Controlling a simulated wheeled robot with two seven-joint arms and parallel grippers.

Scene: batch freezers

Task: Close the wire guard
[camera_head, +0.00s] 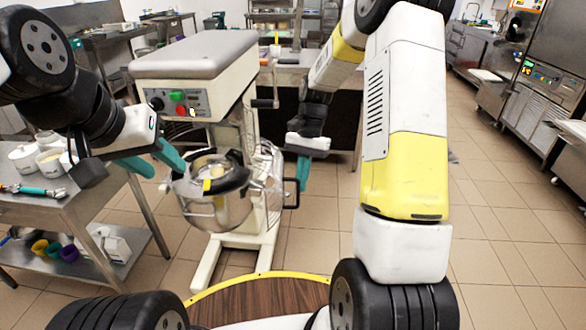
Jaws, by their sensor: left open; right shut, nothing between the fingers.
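A cream floor mixer (195,62) stands ahead with a steel bowl (205,212) under its head. The thin wire guard (274,163) shows at the right side of the bowl, swung out to that side. A dark handle (293,193) sticks out at the right of the bowl and guard. My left gripper (158,165) has teal fingers spread apart, just left of the bowl rim, with nothing between them. My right gripper (303,174) is shut and empty, pointing down just right of the guard, close to the handle. Whether it touches the guard cannot be told.
A steel table (75,213) at the left holds white pots (50,161) and a teal-handled tool (40,191). Coloured cups sit on its lower shelf. A dark counter (325,125) stands behind the mixer. Tiled floor (500,235) is clear at the right.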

